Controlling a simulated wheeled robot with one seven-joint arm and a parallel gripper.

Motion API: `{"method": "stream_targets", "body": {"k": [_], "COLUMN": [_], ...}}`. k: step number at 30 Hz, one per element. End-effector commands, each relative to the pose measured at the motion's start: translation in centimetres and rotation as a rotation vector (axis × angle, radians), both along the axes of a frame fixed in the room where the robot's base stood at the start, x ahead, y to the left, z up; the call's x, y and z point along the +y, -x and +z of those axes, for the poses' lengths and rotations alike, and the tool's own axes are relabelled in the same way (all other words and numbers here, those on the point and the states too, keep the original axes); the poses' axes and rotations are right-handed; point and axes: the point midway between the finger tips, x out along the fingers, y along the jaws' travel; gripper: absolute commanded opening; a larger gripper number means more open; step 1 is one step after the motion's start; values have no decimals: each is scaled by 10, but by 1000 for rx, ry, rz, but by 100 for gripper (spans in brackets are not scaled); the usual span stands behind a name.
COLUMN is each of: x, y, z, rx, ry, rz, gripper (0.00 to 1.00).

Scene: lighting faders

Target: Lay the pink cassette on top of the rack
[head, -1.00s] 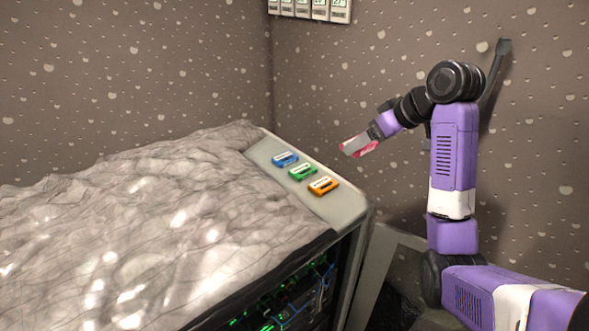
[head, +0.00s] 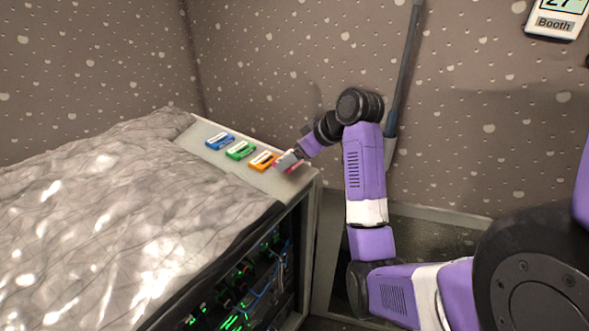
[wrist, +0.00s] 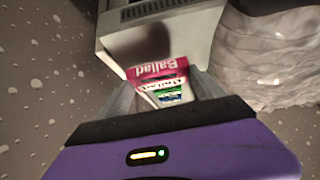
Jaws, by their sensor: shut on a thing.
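The pink cassette, labelled "Ballad" in the wrist view (wrist: 152,69), is held between the fingers of my gripper (wrist: 160,98). In the head view my gripper (head: 290,158) is at the near right end of the rack's pale top strip (head: 302,181), right of the orange cassette. Only slivers of pink show there. The wrist view shows the pale rack top (wrist: 118,32) just beyond the cassette, with a dark shadow on it. I cannot tell whether the cassette touches the rack.
Blue (head: 220,141), green (head: 240,150) and orange (head: 263,161) cassettes lie in a row on the strip. A crumpled grey sheet (head: 90,200) covers the rack's left part. A dark pole (head: 402,80) stands against the back wall.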

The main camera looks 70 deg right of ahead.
Motion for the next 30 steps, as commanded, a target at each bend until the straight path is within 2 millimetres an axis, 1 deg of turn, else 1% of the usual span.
{"method": "stream_targets", "body": {"k": [6,9,21,22,25,30], "x": [1,0,0,0,0,0], "y": [1,0,0,0,0,0], "z": [-30,-40,-45,-45,-45,-44], "rx": [2,1,0,0,0,0], "ry": [-4,-2,-1,-1,-1,-1], "rz": [-1,-1,-1,-1,-1,-1], "gripper": [36,36,36,79,99,99]}}
